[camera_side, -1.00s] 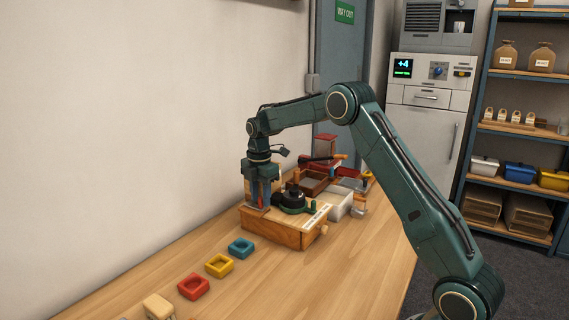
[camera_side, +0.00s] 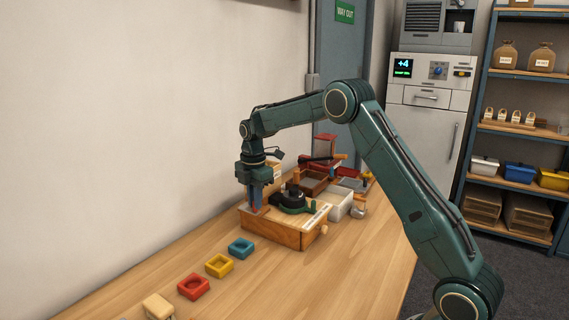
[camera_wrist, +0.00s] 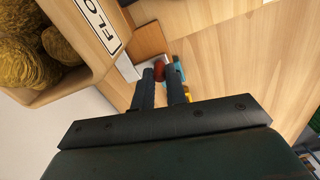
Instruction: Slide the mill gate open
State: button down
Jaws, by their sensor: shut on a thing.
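The mill is a wooden box (camera_side: 275,232) with a dark, green-handled round part (camera_side: 293,200) on top. My gripper (camera_side: 255,209) is at its left end in the side view, pointing down. In the wrist view my gripper (camera_wrist: 160,74) is shut on a small red-brown knob (camera_wrist: 159,70), which shows between the two fingertips. An orange-brown panel (camera_wrist: 150,40) lies just beyond the knob. I take the knob as the gate's handle; the gate plate itself is mostly hidden, and how far it stands open is unclear.
A bin of chestnuts (camera_wrist: 30,65) and a label (camera_wrist: 97,20) are close beside my gripper. A white bin (camera_side: 338,205) is right of the mill. The table's right front is clear.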

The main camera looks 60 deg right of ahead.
jog(key=c, duration=1.4)
grip_release()
jog(key=shift+a, duration=0.25)
jog(key=shift+r, duration=0.15)
notch_tip(320, 180, up, 14)
jog(key=shift+f, duration=0.2)
